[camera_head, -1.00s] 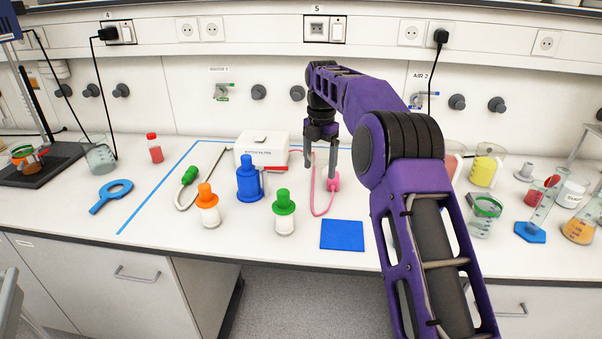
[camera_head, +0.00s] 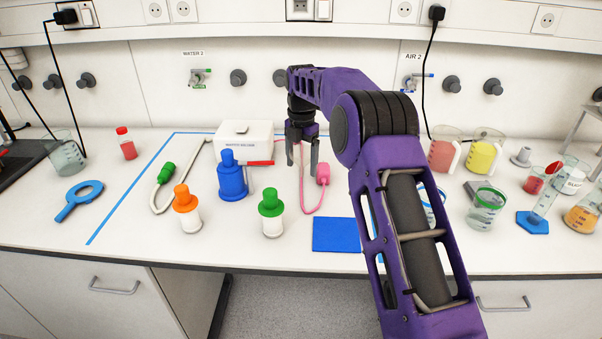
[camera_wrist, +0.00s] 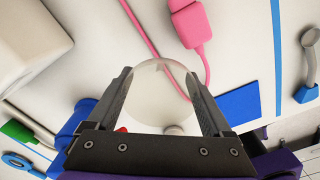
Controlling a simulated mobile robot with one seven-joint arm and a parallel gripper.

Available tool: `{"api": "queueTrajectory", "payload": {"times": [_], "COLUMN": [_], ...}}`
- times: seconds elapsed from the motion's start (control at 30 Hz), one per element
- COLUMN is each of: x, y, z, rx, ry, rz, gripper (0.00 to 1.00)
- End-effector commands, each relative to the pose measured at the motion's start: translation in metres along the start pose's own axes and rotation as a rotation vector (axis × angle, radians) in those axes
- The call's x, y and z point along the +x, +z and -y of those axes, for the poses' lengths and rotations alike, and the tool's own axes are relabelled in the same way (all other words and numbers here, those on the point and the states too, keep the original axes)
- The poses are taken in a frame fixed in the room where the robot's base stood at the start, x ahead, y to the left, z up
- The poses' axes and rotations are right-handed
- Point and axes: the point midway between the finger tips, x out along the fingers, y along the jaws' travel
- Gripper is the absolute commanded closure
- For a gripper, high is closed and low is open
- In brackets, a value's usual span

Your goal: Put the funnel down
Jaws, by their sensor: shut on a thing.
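My gripper (camera_head: 302,165) is above the bench, in front of the white box and just left of a pink block in the head view. In the wrist view, its two fingers (camera_wrist: 162,103) are shut on the funnel (camera_wrist: 160,82), a clear, round, see-through piece with its wide rim facing the camera. The bench and a pink cable show through it. The funnel cannot be made out in the head view. Whether it touches the bench is hard to tell.
Near the gripper are the white box (camera_head: 237,134), pink block (camera_head: 323,171), pink cable (camera_head: 303,205), blue bottle (camera_head: 232,182) and green-topped bottle (camera_head: 271,222). An orange-topped bottle (camera_head: 188,215) stands left. A blue mat (camera_head: 336,235) lies in front. Beakers (camera_head: 482,155) stand right.

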Motion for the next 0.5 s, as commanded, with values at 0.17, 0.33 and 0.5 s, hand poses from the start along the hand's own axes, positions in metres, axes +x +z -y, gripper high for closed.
{"api": "queueTrajectory", "payload": {"times": [0.17,0.33,0.5], "x": [0.027,0.032,0.033], "y": [-0.001,0.000,0.000], "z": [0.001,0.000,0.000], "rx": [0.000,0.000,0.000], "ry": [-0.004,0.000,-0.001], "rz": [-0.002,0.000,-0.001], "gripper": [0.77,0.77,0.77]}}
